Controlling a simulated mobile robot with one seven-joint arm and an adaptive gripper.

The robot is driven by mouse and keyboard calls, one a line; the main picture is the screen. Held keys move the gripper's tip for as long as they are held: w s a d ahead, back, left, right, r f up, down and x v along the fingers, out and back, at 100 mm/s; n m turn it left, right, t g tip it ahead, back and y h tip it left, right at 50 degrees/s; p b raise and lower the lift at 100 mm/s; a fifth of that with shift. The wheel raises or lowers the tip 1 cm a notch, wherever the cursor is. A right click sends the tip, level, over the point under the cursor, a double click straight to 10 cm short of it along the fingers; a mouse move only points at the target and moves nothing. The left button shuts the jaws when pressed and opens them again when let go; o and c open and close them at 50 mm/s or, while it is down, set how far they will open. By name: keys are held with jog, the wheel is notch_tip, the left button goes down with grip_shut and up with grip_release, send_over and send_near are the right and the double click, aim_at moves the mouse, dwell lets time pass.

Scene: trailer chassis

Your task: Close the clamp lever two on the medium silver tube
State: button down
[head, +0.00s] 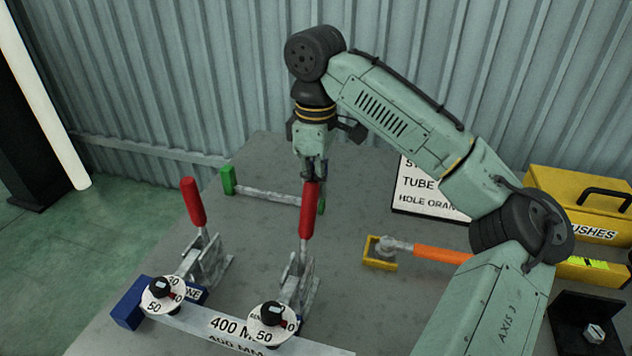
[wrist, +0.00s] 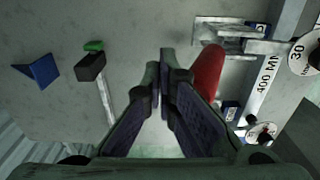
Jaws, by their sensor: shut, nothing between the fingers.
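Two toggle clamps with upright red levers stand at the front of the bench in the head view. The left red lever (head: 193,202) is free of my arm. The right red lever (head: 307,212) stands just below my gripper (head: 313,172). In the wrist view my gripper (wrist: 161,70) is shut and empty, with a red lever (wrist: 208,72) beside its right finger; I cannot tell whether they touch. A thin silver tube (head: 268,195) lies behind the clamps between green ends; it also shows in the wrist view (wrist: 106,103). I cannot tell which clamp is number two.
Dials with black knobs (head: 273,314) and a bar marked 400 MM (head: 222,333) stand in front of the clamps. A small yellow tray (head: 380,262), an orange-handled tool (head: 443,254), a sign (head: 425,198) and a yellow toolbox (head: 575,215) lie to the right.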

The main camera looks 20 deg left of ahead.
aim_at(310, 184)
jog(key=shift+s+r, duration=0.3)
jog(key=shift+s, duration=0.55)
jog(key=shift+s+r, duration=0.3)
jog(key=shift+s, duration=0.6)
jog(key=shift+s+r, duration=0.15)
jog(key=shift+s, duration=0.9)
notch_tip(310, 184, up, 8)
